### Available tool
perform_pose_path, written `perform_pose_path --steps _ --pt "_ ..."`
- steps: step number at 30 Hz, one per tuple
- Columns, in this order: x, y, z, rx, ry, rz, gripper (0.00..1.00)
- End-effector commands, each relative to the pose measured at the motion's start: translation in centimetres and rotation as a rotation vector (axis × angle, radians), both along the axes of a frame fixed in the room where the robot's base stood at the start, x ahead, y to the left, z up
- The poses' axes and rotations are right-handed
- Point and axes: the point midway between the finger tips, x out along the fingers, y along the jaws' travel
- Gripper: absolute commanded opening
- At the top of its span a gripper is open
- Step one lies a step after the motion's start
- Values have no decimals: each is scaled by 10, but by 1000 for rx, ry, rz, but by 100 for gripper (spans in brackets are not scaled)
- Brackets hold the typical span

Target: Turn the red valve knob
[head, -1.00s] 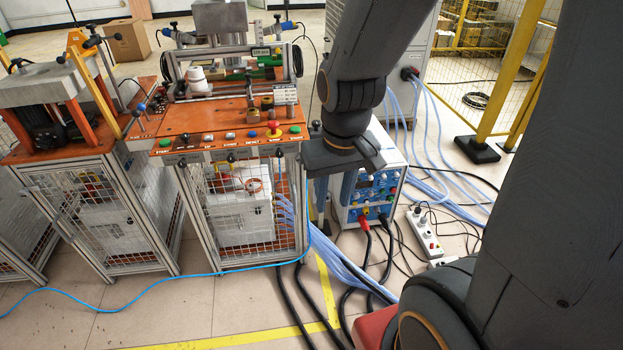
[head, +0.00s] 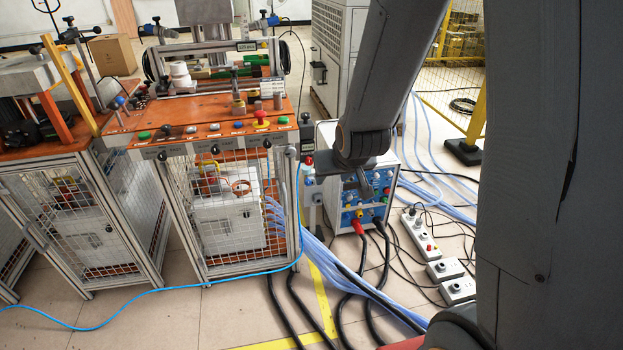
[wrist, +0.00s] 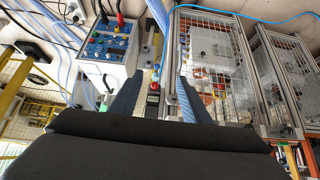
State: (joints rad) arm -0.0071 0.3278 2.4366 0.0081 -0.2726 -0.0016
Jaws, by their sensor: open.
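A small red knob (head: 309,160) shows in the head view beside the right side of the orange-topped bench, below a black box (head: 306,132). It looks like the valve knob, but it is too small to tell its shape or angle. In the wrist view a red part (wrist: 154,86) appears between my fingers, next to the black box (wrist: 152,98). My gripper (wrist: 160,76) is open and empty, its two fingers apart on either side of that red part. In the head view my gripper (head: 363,186) is right of the knob, in front of the white-and-blue unit.
The bench (head: 205,118) has mesh sides and several buttons. The white-and-blue unit (head: 385,160) stands right of it, with thick black cables (head: 368,270) and pale blue hoses (head: 330,265) on the floor. Power strips (head: 445,270) lie at right.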

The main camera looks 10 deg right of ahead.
Motion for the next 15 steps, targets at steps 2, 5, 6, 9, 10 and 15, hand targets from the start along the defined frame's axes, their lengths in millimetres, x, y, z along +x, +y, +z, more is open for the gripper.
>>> perform_pose_path --steps 2,5,6,9,10,15 --pt "37 0 -36 0 -94 0 43" --pt "77 -1 -61 1 -226 -2 43" --pt "91 -1 -71 1 -279 -2 43" --pt "125 -2 -94 2 -412 -3 43" --pt "134 -2 -101 2 -453 -3 43" --pt "172 -3 -135 4 -666 -5 43"
